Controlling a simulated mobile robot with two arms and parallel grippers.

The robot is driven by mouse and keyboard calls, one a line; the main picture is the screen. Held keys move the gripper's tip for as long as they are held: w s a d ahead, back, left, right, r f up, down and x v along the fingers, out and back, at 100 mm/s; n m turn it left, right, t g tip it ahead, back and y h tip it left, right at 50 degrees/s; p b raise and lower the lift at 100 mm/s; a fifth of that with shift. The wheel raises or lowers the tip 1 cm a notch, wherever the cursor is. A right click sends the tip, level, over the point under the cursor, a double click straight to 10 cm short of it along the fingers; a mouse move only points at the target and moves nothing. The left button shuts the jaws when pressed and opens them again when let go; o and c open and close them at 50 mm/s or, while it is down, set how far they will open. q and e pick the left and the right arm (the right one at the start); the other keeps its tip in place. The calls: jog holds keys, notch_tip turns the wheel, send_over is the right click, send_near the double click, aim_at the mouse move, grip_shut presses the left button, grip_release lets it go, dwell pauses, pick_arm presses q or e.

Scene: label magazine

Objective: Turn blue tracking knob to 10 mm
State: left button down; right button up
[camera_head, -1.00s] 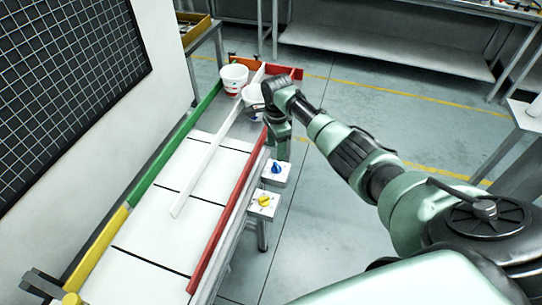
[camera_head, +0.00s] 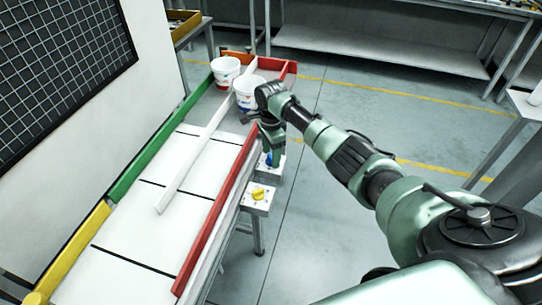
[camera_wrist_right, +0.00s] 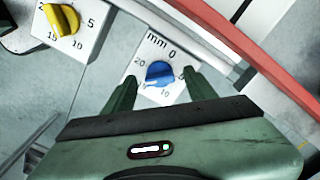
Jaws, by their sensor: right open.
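The blue tracking knob (camera_wrist_right: 159,73) sits on a white dial plate (camera_wrist_right: 168,95) marked "mm", 0, 5, 10 and 20 in the wrist view. A small white mark shows at the knob's lower edge, but its exact reading is unclear. My right gripper (camera_wrist_right: 161,92) is open, with one green finger on each side of the knob; I cannot tell whether they touch it. In the head view, my right gripper (camera_head: 273,148) points down over the plate and partly hides the blue knob (camera_head: 268,158). My left gripper is not in view.
A yellow knob (camera_head: 258,194) on its own white plate stands nearer. A red rail (camera_head: 217,215) borders the conveyor beside the knobs. Two white cups (camera_head: 226,72) stand at the conveyor's far end by a white guide bar (camera_head: 190,165).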

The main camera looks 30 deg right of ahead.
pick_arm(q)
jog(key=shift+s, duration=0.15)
pick_arm(e)
grip_shut()
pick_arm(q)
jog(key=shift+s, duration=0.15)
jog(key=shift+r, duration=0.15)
pick_arm(e)
jog(key=shift+r, duration=0.1)
